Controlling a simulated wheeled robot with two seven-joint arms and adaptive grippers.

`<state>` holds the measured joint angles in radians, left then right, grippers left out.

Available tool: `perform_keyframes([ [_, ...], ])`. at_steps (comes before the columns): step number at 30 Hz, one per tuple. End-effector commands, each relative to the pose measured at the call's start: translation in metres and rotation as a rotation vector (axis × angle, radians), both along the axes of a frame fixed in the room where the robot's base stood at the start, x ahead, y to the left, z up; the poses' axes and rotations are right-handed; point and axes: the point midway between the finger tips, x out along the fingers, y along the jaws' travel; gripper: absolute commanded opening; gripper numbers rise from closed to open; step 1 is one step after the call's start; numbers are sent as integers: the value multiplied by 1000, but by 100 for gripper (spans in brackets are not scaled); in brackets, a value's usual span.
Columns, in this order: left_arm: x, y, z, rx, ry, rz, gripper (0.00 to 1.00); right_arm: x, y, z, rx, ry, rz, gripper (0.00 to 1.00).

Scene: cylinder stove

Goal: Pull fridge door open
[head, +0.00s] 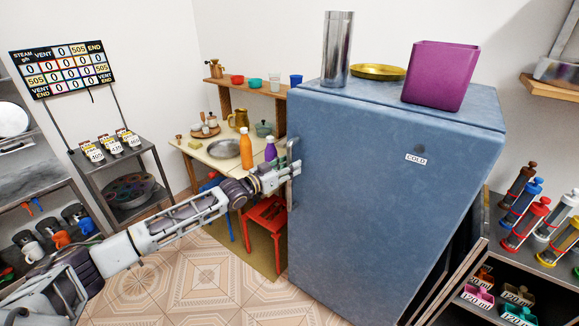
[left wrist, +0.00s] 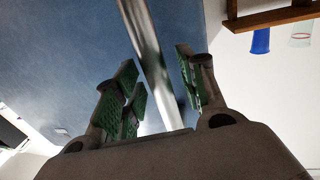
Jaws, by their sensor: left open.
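The blue fridge (head: 385,190) stands right of centre, its front facing me with a "COLD" label. Its upright metal handle (head: 294,160) is on the left edge of the door. My left gripper (head: 286,176) is at the handle. In the left wrist view the handle (left wrist: 148,50) runs between the green-padded fingers of my left gripper (left wrist: 160,75), which are open on either side of it. Contact with the pads cannot be told. The door looks shut. My right gripper is not in view.
A metal cylinder (head: 337,48), a gold dish (head: 378,72) and a purple bin (head: 440,75) stand on the fridge. A table (head: 205,158) with bottles and a red stool (head: 268,215) are left of it. A rack (head: 545,262) stands right. Tiled floor (head: 200,275) is clear in front.

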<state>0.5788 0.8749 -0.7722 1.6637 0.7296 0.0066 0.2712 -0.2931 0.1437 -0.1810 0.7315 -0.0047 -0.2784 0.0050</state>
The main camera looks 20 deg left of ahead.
Motion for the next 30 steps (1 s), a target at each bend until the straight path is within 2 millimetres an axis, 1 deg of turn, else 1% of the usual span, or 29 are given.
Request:
perform_keyframes([
  [12,2,-2,0,0,0,0,41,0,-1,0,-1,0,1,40],
  [21,2,-1,0,0,0,0,2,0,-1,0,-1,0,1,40],
  [22,2,-1,0,0,0,0,0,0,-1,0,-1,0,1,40],
  [30,2,-1,0,0,0,0,0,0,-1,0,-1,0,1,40],
])
